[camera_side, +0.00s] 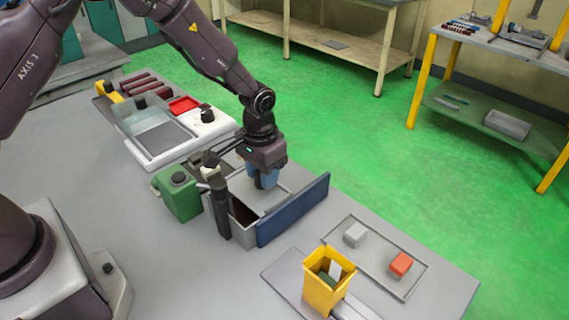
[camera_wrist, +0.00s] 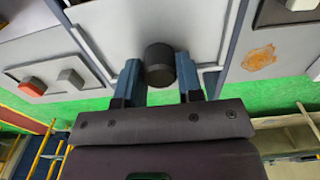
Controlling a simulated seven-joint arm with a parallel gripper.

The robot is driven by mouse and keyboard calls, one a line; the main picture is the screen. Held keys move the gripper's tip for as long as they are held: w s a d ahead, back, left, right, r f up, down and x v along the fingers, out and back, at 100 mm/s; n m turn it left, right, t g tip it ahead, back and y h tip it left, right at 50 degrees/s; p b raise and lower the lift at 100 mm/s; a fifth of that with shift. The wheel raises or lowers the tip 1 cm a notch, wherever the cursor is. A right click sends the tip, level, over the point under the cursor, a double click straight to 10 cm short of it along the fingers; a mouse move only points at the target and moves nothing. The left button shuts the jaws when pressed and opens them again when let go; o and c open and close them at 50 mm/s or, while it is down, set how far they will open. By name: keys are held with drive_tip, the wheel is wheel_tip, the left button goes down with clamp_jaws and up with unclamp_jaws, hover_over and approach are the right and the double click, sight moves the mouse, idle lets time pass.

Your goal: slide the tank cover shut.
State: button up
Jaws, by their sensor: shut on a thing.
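The tank (camera_side: 243,228) is a grey box with a dark blue panel (camera_side: 293,210) along its right-hand front side. The tank cover (camera_side: 274,203) is a flat pale grey plate on top of it. A dark gap shows at the tank's near left part, so the tank is partly uncovered. My gripper (camera_side: 266,183) is over the cover with its blue fingers pointing down. In the wrist view my gripper (camera_wrist: 160,82) has its fingers on either side of a black round knob (camera_wrist: 159,58), which stands on the pale cover (camera_wrist: 112,22). The fingers hide the knob in the side view.
A green canister (camera_side: 178,195) and a dark upright post (camera_side: 220,210) stand close to the tank's left. A yellow bin (camera_side: 327,283) stands in front. A shallow tray (camera_side: 375,262) holds a grey block and a red block. A white-framed unit (camera_side: 162,140) is behind left.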

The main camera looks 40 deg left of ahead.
sight(256, 188)
drive_tip(key=shift+s+f, duration=0.15)
drive_tip(key=shift+s, duration=0.45)
drive_tip(key=shift+s+f, duration=0.15)
drive_tip(key=shift+s, duration=0.45)
drive_tip(key=o, duration=0.4)
drive_tip(key=shift+o, duration=1.1)
drive_tip(key=shift+r, duration=0.3)
drive_tip(key=shift+o, duration=0.3)
drive_tip(key=shift+w+r, duration=0.2)
drive_tip(key=shift+r, duration=2.7)
drive_tip(key=s, duration=0.3)
drive_tip(key=shift+s+a+r+g, duration=0.25)
drive_tip(key=shift+r+g, duration=0.1)
drive_tip(key=shift+g, duration=0.05)
drive_tip(key=s+a+r+t, duration=0.2)
drive_tip(key=s+r+t, duration=0.1)
drive_tip(key=s+r, duration=0.5)
drive_tip(key=s+a+r+t, duration=0.3)
drive_tip(key=s+r, duration=0.6)
drive_tip(key=r, duration=0.3)
drive_tip(key=shift+s+r, duration=0.25)
